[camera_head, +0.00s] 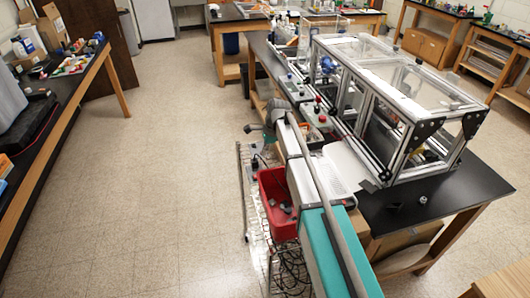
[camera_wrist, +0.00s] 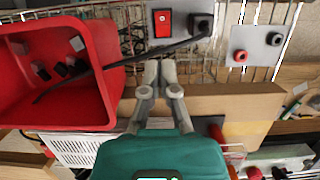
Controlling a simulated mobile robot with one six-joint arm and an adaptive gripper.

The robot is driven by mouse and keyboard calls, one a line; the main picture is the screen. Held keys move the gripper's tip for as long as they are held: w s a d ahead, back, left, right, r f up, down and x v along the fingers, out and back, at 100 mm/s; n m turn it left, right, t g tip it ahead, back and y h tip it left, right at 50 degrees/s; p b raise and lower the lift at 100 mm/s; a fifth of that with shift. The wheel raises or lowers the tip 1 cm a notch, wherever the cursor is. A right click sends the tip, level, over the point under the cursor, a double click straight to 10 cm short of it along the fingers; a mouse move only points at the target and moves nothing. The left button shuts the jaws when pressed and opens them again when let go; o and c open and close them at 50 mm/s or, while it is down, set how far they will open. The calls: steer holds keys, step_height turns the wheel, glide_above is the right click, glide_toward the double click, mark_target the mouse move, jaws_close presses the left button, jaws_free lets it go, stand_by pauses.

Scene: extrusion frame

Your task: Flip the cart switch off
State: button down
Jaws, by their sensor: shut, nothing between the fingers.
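The cart switch is a red rocker (camera_wrist: 163,24) on a grey plate in the wrist view, at the top centre. A black knob-like part (camera_wrist: 200,25) sits beside it on the same plate. Which way the rocker is tipped is too small to tell. My gripper (camera_wrist: 160,68) is shut and empty, with its fingertips just below the plate in the picture and apart from the rocker. In the head view the wire cart (camera_head: 246,200) stands along the bench, below my arm. The rocker cannot be made out clearly there.
A red bin (camera_wrist: 108,45) with small dark and grey parts is left of my fingers. A thin black rod or cable (camera_wrist: 140,58) crosses from the bin towards the knob. A second plate (camera_wrist: 257,45) is at right. Open floor (camera_head: 170,150) lies left of the cart.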

mark_target(256, 177)
steer(key=shift+b+x, duration=5.4)
steer(key=shift+x, duration=0.5)
steer(key=shift+f, duration=0.1)
steer(key=shift+s+a+f+h, duration=0.1)
steer(key=shift+a+f+h, duration=0.05)
steer(key=shift+h, duration=0.15)
steer(key=shift+w+d, duration=0.25)
steer(key=shift+d, duration=0.55)
